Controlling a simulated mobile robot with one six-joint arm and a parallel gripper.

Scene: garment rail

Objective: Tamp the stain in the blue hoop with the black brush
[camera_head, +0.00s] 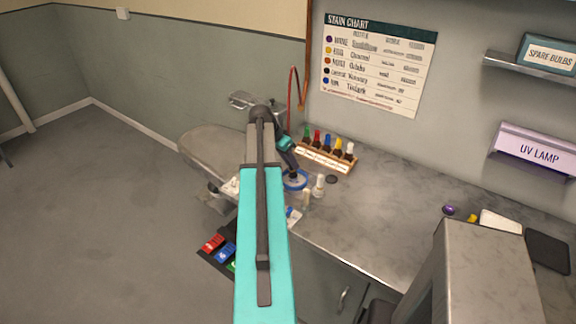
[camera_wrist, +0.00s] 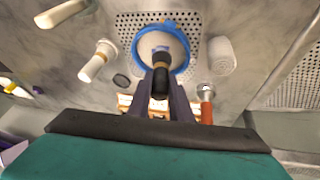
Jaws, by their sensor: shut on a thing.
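The blue hoop (camera_wrist: 187,47) lies on a perforated metal plate, with pale cloth inside it. It also shows in the head view (camera_head: 298,187) near the counter's left end. My gripper (camera_wrist: 162,95) is shut on the black brush (camera_wrist: 161,72), which points down into the hoop. In the head view my gripper (camera_head: 288,153) is just above the hoop, with the brush (camera_head: 293,171) below it. The brush end overlaps the cloth in the wrist view; I cannot tell whether it touches.
A wooden rack (camera_head: 327,157) of several coloured bottles stands behind the hoop. A white bottle (camera_head: 319,186) and a dark round disc (camera_head: 331,179) are close on its right. A grey block-like shape (camera_head: 480,275) rises at front right.

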